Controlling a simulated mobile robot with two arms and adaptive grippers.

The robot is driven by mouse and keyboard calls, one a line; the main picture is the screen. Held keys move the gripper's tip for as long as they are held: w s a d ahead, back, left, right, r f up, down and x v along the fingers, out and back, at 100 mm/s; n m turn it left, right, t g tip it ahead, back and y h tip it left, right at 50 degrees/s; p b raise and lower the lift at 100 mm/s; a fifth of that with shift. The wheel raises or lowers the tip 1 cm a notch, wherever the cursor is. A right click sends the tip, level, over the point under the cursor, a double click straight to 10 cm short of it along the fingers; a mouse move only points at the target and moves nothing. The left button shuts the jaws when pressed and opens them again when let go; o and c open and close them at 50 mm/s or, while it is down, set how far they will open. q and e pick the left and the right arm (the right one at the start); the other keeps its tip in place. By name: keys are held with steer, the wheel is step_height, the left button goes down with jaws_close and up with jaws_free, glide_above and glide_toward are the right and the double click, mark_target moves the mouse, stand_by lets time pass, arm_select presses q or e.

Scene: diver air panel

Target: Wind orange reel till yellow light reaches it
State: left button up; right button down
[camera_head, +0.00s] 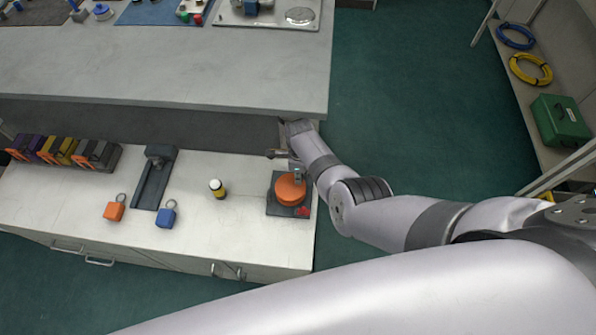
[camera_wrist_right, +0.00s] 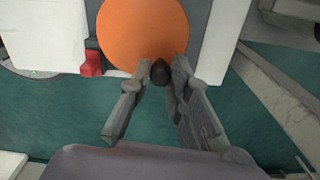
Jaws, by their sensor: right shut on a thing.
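The orange reel (camera_head: 290,188) sits on a dark base at the right end of the low white counter. In the right wrist view its orange disc (camera_wrist_right: 143,32) fills the top, with a dark knob (camera_wrist_right: 160,71) at its near edge. My right gripper (camera_wrist_right: 157,80) has its fingers on either side of this knob and is shut on it. In the head view my right gripper (camera_head: 284,157) is at the reel's far side, partly hidden. A small upright cylinder with a white top and yellow band, seemingly the yellow light (camera_head: 217,188), stands left of the reel, apart from it. No line between them is discernible. My left gripper is not in view.
A red part (camera_head: 303,211) sits on the reel base's front corner. Left of the light are a blue tag block (camera_head: 166,216), an orange one (camera_head: 115,209) and a dark rail stand (camera_head: 153,180). A higher grey worktop (camera_head: 180,65) lies behind. Counter between light and reel is clear.

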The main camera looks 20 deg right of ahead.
steer(key=shift+s+d+m, duration=0.1)
steer(key=shift+s+m, duration=0.05)
steer(key=shift+m, duration=0.45)
steer(key=c, duration=1.5)
jaws_free()
steer(key=shift+s, duration=0.1)
